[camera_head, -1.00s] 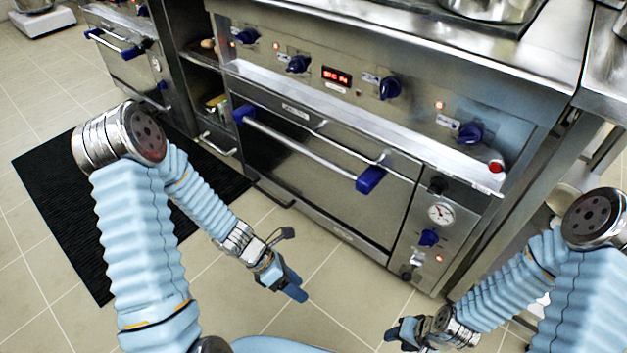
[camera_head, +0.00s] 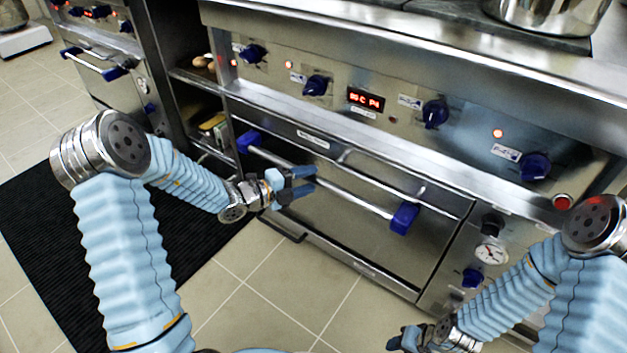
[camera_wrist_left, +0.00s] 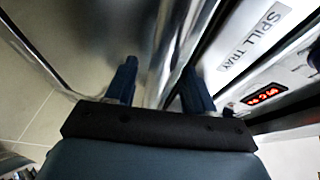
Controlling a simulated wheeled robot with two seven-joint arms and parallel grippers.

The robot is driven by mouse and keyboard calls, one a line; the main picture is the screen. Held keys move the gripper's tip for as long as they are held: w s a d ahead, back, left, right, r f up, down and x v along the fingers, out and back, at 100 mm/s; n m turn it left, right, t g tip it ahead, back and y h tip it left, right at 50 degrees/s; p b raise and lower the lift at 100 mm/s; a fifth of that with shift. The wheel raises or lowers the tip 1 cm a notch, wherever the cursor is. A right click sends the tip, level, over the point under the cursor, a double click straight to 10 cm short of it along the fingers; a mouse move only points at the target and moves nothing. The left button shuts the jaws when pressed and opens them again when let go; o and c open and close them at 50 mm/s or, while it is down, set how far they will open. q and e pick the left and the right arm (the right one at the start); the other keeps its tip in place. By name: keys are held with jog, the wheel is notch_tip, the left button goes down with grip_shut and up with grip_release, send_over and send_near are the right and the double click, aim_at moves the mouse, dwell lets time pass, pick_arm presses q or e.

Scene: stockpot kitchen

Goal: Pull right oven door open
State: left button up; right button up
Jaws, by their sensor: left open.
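The right oven door (camera_head: 345,232) is a steel panel and looks closed. Its handle (camera_head: 352,197) is a long steel bar with blue end mounts. My left gripper (camera_head: 303,181) is open at the left half of this bar, its dark blue fingers pointing right. In the left wrist view, the two fingers (camera_wrist_left: 158,88) lie on either side of a shiny bar (camera_wrist_left: 172,50), which runs between them; I cannot tell whether they touch it. My right gripper (camera_head: 402,340) is low at the bottom edge, away from the door, its jaws too small to judge.
A control panel with blue knobs (camera_head: 435,113) and a red display (camera_head: 366,99) is above the door. A thin spill tray handle (camera_head: 385,178) runs just above the door handle. Another oven (camera_head: 110,75) stands at the left. A black mat (camera_head: 40,230) lies on the tiles.

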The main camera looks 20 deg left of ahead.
pick_arm(q)
jog(key=shift+x, duration=1.25)
grip_shut()
jog(key=shift+s, duration=0.1)
